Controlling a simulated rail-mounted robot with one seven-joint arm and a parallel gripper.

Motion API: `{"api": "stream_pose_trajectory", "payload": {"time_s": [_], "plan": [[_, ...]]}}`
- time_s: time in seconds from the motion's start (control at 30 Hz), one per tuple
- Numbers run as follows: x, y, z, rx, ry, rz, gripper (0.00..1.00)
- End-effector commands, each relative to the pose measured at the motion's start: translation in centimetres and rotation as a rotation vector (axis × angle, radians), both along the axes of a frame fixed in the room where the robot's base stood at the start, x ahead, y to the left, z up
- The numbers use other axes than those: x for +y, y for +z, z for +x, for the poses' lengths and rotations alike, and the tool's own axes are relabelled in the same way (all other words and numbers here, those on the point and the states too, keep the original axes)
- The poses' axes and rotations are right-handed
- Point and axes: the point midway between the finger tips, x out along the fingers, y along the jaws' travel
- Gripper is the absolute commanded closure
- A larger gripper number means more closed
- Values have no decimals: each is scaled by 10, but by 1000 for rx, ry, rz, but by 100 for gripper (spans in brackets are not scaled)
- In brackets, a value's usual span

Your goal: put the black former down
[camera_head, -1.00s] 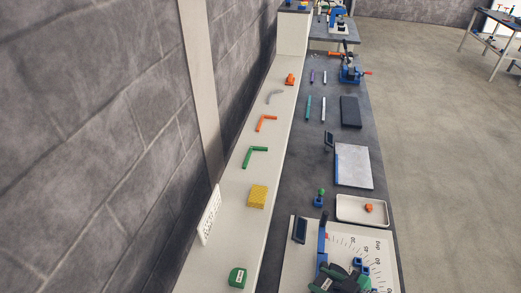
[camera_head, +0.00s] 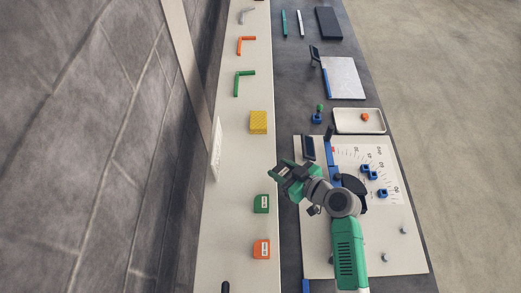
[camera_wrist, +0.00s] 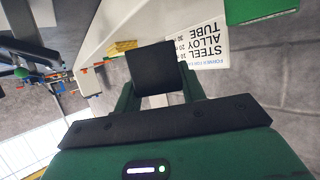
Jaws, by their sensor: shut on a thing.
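The black former (camera_wrist: 157,68) is a dark block held between the two green fingers of my gripper (camera_wrist: 160,90) in the wrist view. In the head view my gripper (camera_head: 283,176) is over the edge between the pale shelf (camera_head: 228,230) and the dark bench, pointing left. It is shut on the former, which hardly stands out from the dark fingers there. The former looks raised above the shelf; its exact height cannot be told.
On the shelf are a green former (camera_head: 261,204), an orange former (camera_head: 262,250), a yellow block (camera_head: 258,122) and bent strips. A white sign (camera_head: 216,150) stands by the wall. A marked board (camera_head: 315,250) lies on the bench at right. Shelf left of the gripper is clear.

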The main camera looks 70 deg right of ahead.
Motion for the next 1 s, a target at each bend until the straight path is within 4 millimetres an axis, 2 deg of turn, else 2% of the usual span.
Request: {"api": "stream_pose_trajectory", "payload": {"time_s": [0.1, 0.2, 0.3, 0.47, 0.7, 1.0], "plan": [[-14, -1, 35, -1, 3, -2, 89], [-22, -4, 58, -1, 2, -1, 89], [-27, -6, 71, 0, 1, 0, 89], [-28, -9, 75, 1, 0, 0, 89], [-28, -42, 75, 1, 0, 1, 89], [-28, -44, 75, 0, 0, -1, 89]]}}
